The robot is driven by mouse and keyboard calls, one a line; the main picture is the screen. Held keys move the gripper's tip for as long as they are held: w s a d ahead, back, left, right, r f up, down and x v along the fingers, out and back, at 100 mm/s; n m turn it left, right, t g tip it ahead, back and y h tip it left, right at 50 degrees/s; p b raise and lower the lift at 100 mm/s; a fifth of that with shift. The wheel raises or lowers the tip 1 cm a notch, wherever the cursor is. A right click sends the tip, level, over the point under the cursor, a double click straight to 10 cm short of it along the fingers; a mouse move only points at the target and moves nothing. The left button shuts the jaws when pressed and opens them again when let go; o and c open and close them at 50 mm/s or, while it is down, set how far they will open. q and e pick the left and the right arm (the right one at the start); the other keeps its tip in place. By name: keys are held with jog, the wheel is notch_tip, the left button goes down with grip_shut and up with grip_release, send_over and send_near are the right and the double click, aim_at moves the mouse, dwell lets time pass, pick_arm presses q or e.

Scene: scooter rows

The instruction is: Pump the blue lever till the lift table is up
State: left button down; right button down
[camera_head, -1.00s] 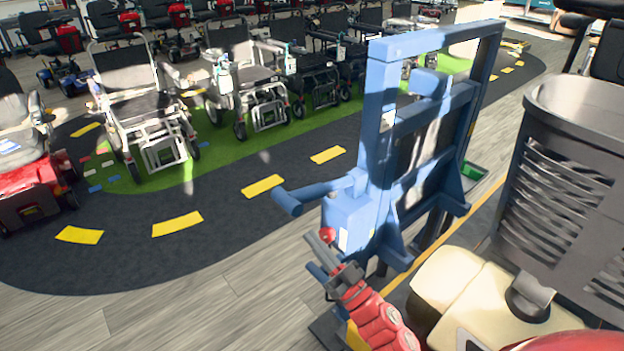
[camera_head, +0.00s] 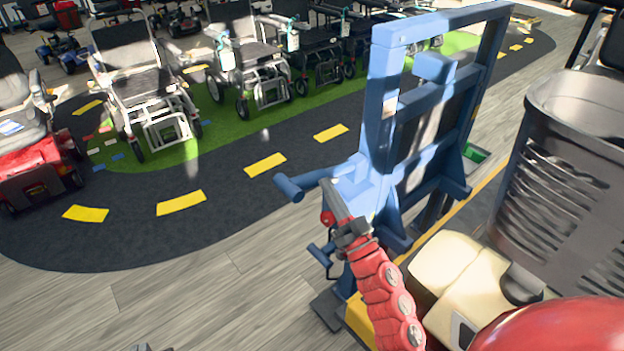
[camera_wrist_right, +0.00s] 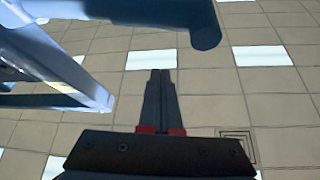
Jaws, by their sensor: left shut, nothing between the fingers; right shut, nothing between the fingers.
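The blue lever (camera_head: 290,188) sticks out to the left from the blue lift frame (camera_head: 380,110), roughly level. My right gripper (camera_head: 330,188), on the red arm, is shut and empty and points up close beside the lever. In the right wrist view its shut fingers (camera_wrist_right: 160,75) point toward the ceiling, with the round end of the lever (camera_wrist_right: 205,35) above and to the right of the tips. I cannot tell if they touch. My left gripper (camera_head: 140,347) barely shows at the bottom edge. I cannot make out the lift table's platform.
A dark grey basket (camera_head: 565,190) stands close on the right. Several wheelchairs (camera_head: 150,90) and a red scooter (camera_head: 35,160) stand at the left and back. The wood floor (camera_head: 210,290) left of the lift is clear, bordered by a dark lane with yellow dashes.

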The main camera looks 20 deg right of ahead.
aim_at(312, 182)
jog(key=w, duration=0.1)
jog(key=w+a, duration=0.1)
jog(key=w, duration=0.1)
jog(key=w+a+b, duration=0.1)
jog(key=w, duration=0.1)
jog(key=shift+w+f, duration=0.1)
jog(key=shift+f, duration=0.15)
jog(key=shift+a+f, duration=0.1)
jog(key=shift+f, duration=0.2)
